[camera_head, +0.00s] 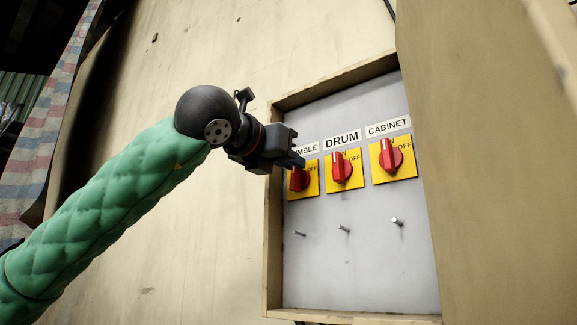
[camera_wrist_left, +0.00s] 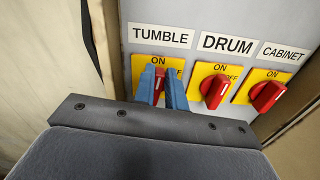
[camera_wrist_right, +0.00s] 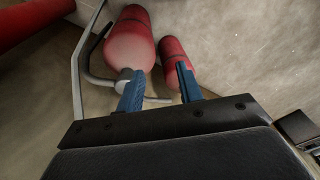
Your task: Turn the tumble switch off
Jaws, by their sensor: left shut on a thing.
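The tumble switch (camera_head: 299,179) is a red rotary knob on a yellow plate, leftmost of three on a grey panel (camera_head: 350,262). In the left wrist view the knob (camera_wrist_left: 158,88) stands roughly upright, its white mark towards ON. OFF on its plate is partly hidden. My left gripper (camera_head: 298,163) reaches it from the left in the head view. Its blue fingers (camera_wrist_left: 160,76) are on either side of the knob and shut on it. My right gripper (camera_wrist_right: 157,70) shows only in its own wrist view, with its fingers apart and nothing between them.
The drum switch (camera_head: 342,167) and cabinet switch (camera_head: 390,155) sit just right of the tumble switch. Several small metal toggles are below. A raised wooden frame (camera_head: 272,235) borders the panel. Red cylinders (camera_wrist_right: 130,42) and a bent metal bar (camera_wrist_right: 78,75) lie beyond my right gripper.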

